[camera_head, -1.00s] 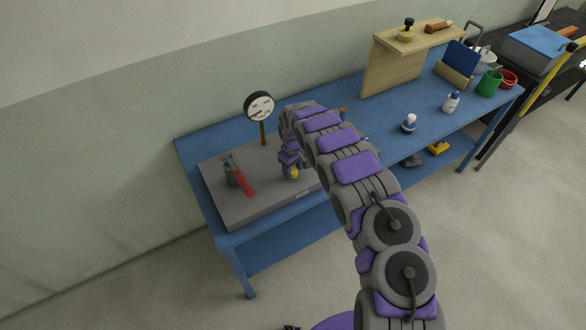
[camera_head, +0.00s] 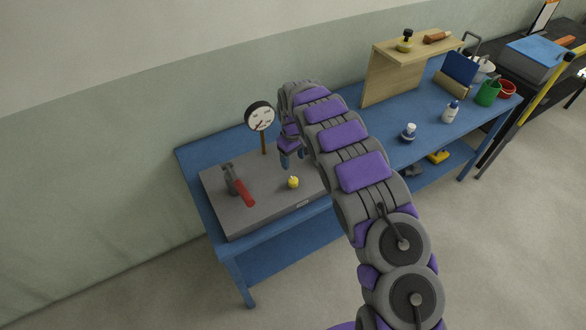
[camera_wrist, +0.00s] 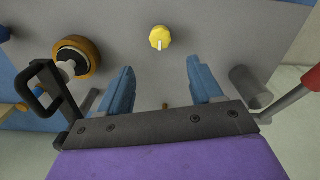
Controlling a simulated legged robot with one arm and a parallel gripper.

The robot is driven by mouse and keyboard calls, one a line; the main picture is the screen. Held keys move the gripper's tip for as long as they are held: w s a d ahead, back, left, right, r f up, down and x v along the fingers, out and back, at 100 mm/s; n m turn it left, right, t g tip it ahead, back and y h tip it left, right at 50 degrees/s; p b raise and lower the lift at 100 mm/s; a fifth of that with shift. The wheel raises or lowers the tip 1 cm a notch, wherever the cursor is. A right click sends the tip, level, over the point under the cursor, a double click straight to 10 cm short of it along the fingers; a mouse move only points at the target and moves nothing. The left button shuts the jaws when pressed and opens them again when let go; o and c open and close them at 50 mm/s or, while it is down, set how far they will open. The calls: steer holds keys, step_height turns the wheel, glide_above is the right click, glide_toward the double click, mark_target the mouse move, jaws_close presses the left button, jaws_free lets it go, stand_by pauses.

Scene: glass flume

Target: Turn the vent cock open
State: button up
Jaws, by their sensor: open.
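A small yellow knob (camera_head: 293,182) stands on the grey panel (camera_head: 268,195); it may be the vent cock. In the wrist view the knob (camera_wrist: 160,38) has a pale pointer mark toward the bottom of the picture. A red-handled lever (camera_head: 242,190) is at the panel's left; its red handle shows at the right edge of the wrist view (camera_wrist: 290,98). My gripper (camera_head: 292,160) is just above and behind the knob in the head view. Its blue fingers (camera_wrist: 162,82) are spread and empty, apart from the knob, which lies beyond and between them.
A round dial gauge (camera_head: 260,116) stands on a post behind the knob. An orange-brown wheel (camera_wrist: 76,56) is left of the fingers in the wrist view. A wooden shelf (camera_head: 392,79), bottles and cups stand farther right on the blue bench (camera_head: 385,122).

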step_height(320, 180, up, 6)
steer(key=shift+r, duration=0.1)
stand_by(0.6)
steer(key=s+d+r+m+h+b, duration=0.1)
steer(key=s+d+r+m+b, duration=0.15)
steer(key=s+d+r, duration=0.5)
steer(key=s+d+r+m+b, duration=0.1)
steer(key=s+d+r+m, duration=0.3)
steer(key=s+d, duration=0.55)
steer(key=s+d+f+m+g+b, duration=0.1)
steer(key=s+b, duration=0.1)
steer(key=s, duration=1.4)
steer(key=s+d+f+m+y+b, duration=0.1)
steer(key=s+b, duration=0.1)
steer(key=s, duration=1.5)
steer(key=shift+f+m+g, duration=0.35)
steer(key=shift+f+g, duration=0.05)
stand_by(1.1)
